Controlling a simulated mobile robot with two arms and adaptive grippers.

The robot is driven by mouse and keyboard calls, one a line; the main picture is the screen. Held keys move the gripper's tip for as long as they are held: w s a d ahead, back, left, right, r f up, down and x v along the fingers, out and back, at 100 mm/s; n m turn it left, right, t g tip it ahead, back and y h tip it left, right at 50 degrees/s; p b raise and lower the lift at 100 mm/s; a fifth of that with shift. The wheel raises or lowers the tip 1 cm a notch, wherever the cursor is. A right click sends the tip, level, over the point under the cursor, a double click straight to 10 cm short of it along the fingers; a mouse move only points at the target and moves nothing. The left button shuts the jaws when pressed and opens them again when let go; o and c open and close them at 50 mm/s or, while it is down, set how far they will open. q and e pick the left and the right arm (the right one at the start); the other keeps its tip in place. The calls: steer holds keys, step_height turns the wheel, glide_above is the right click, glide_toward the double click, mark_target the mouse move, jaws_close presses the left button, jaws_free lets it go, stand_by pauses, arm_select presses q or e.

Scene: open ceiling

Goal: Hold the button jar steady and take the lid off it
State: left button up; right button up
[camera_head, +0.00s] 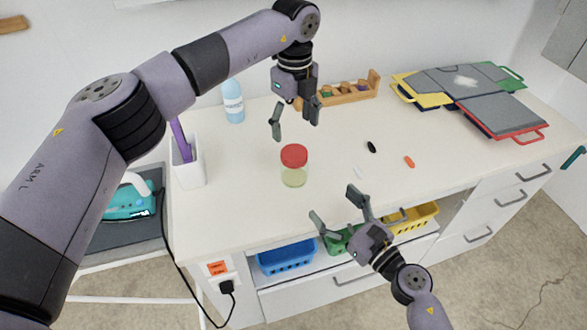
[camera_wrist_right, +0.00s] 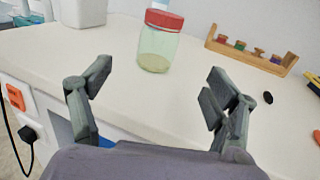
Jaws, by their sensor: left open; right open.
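The button jar (camera_head: 293,176) stands upright on the white table, clear with a pale yellowish-green tint. Its red lid (camera_head: 293,155) is on top. In the right wrist view the jar (camera_wrist_right: 157,50) and its lid (camera_wrist_right: 164,20) show beyond my fingers. My left gripper (camera_head: 294,129) is open and empty, pointing down above and just behind the jar. My right gripper (camera_head: 336,211) is open and empty at the table's front edge, in front of and right of the jar, with its fingers towards it. Neither gripper appears to touch the jar.
A wooden rack with spools (camera_head: 347,92), a blue bottle (camera_head: 233,101) and a white holder (camera_head: 188,167) stand around the jar. Small black (camera_head: 371,147), orange (camera_head: 409,161) and white (camera_head: 358,172) pieces lie right of it.

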mark_target(295, 164)
steer(key=x, duration=1.5)
steer(key=shift+w+a, duration=0.15)
steer(key=shift+w, duration=0.15)
